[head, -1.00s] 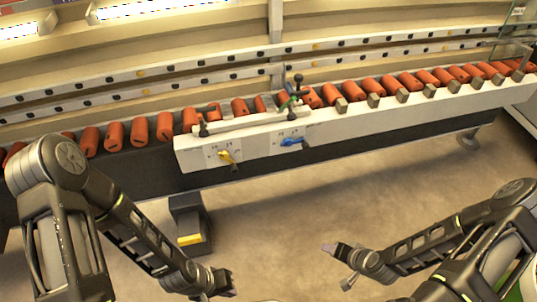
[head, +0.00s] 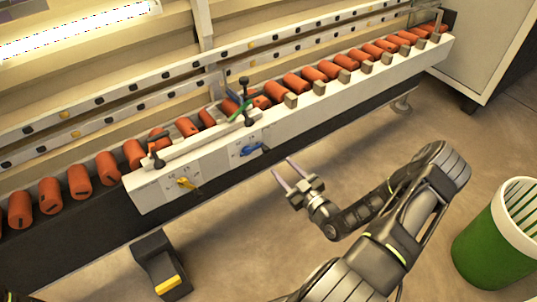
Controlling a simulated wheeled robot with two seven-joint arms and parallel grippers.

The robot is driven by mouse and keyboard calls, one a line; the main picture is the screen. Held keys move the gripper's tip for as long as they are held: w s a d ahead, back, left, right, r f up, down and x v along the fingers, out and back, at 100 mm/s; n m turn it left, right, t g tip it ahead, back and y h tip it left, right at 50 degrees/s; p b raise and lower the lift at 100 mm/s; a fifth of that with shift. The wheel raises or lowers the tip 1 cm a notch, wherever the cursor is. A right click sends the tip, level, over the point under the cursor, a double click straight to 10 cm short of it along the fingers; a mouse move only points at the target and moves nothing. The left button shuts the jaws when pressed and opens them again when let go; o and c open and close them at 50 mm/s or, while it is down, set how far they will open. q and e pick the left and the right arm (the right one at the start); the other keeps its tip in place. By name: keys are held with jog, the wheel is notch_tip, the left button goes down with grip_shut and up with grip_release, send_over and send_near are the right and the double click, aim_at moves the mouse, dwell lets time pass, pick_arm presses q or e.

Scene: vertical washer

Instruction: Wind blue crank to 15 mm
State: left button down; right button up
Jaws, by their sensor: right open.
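The blue crank (head: 251,150) is on the front face of the white panel (head: 216,166) on the conveyor, with its handle pointing right. A yellow crank (head: 187,184) sits on the same panel to its left. Small scale marks by both cranks are too small to read. My right gripper (head: 284,176) is open and empty. It is in front of the panel, a little below and to the right of the blue crank, and apart from it. My left gripper is out of view.
Several orange cylinders (head: 80,182) lie along the conveyor. Black knobs and a green lever (head: 240,112) stand above the panel. A black pedal box with a yellow bar (head: 168,284) is on the floor. A green bin (head: 497,240) stands at right. Floor before the conveyor is mostly clear.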

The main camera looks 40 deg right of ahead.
aim_at(268, 152)
jog(key=w, duration=0.7)
jog(key=shift+w+d+b, duration=0.1)
jog(key=shift+w+b, duration=0.25)
jog(key=shift+w, duration=0.05)
grip_shut()
